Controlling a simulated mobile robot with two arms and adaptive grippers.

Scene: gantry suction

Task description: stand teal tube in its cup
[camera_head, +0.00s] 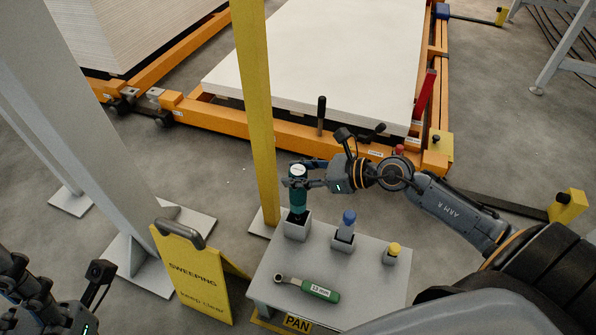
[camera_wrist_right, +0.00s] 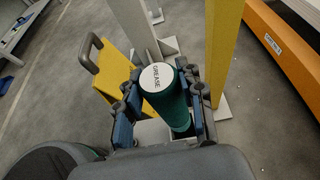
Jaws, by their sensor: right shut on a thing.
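The teal tube (camera_head: 298,198), with a white lid marked GREASE in the right wrist view (camera_wrist_right: 157,78), stands about upright. My right gripper (camera_head: 300,177) is shut around its upper part, one finger on each side. The tube's dark lower end is at the mouth of a square grey cup (camera_head: 297,231) at the table's back left corner. I cannot tell how deep it sits; the cup is mostly hidden in the wrist view. Part of my left arm shows at the lower left in the head view; its fingers are not clear.
The small grey table (camera_head: 378,294) also bears a blue-topped item (camera_head: 348,218) in a cup, a yellow-capped item (camera_head: 394,247) in a smaller cup, and a green-handled wrench (camera_head: 318,291). A yellow post (camera_head: 257,110) rises close behind the tube. A yellow sweeping sign (camera_head: 192,278) stands left.

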